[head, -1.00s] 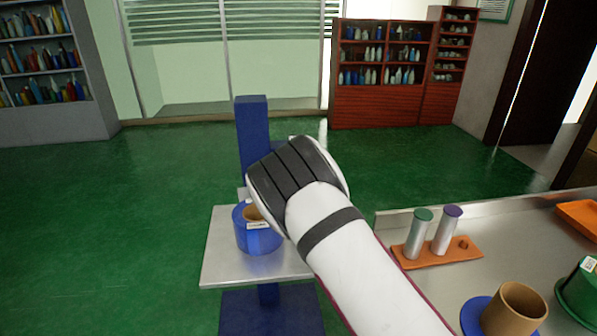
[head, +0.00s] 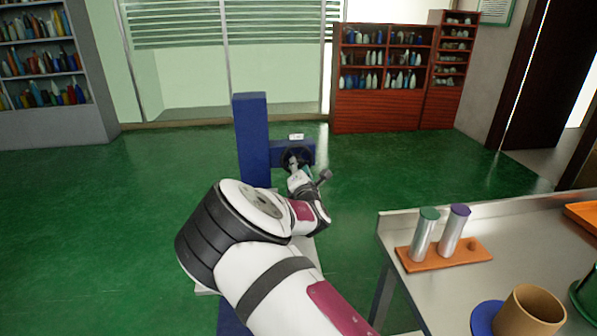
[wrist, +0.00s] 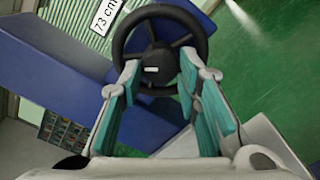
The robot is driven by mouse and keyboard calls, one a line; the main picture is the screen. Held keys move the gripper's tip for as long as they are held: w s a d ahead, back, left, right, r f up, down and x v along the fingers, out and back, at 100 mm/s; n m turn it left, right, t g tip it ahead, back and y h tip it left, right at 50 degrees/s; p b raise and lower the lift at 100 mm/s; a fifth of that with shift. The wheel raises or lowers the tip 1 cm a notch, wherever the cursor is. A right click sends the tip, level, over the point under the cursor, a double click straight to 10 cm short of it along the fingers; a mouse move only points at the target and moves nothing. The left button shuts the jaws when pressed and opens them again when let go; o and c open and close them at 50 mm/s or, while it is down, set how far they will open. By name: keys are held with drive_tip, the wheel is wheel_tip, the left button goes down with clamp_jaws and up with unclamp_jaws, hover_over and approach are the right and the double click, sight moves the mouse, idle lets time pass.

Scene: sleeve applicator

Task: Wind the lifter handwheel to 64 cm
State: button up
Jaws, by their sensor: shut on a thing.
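The lifter has a blue column (head: 252,140) with a short blue side arm (head: 306,150). A dark spoked handwheel (head: 288,157) sits on this arm, and it fills the top middle of the wrist view (wrist: 160,12). A white label (wrist: 105,14) beside the wheel reads 73 cm. My gripper (wrist: 159,76) has a teal-padded finger on each side of the wheel's near rim and is shut on it. In the head view my gripper (head: 298,174) is small and partly hidden by my wrist. My arm covers most of the lifter's pale platform (head: 308,248).
A steel table (head: 400,225) stands at the right. It bears an orange rack (head: 440,256) with two capped tubes, a tan cup (head: 530,310) and a green item (head: 588,295). Shelves stand along the back. The green floor left of the lifter is clear.

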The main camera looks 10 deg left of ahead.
drive_tip(key=n+b, duration=0.3)
drive_tip(key=n, duration=0.5)
drive_tip(key=n+b, duration=0.3)
drive_tip(key=n, duration=0.5)
drive_tip(key=shift+d+f+n, duration=0.15)
drive_tip(key=shift+f+n, duration=0.05)
drive_tip(key=shift+n, duration=0.1)
drive_tip(key=n+b, duration=0.1)
drive_tip(key=n, duration=0.7)
drive_tip(key=shift+w+d+r, duration=0.1)
drive_tip(key=n, duration=0.4)
drive_tip(key=shift+r+n+b, duration=0.1)
drive_tip(key=shift+n+b, duration=0.8)
drive_tip(key=shift+n, duration=0.7)
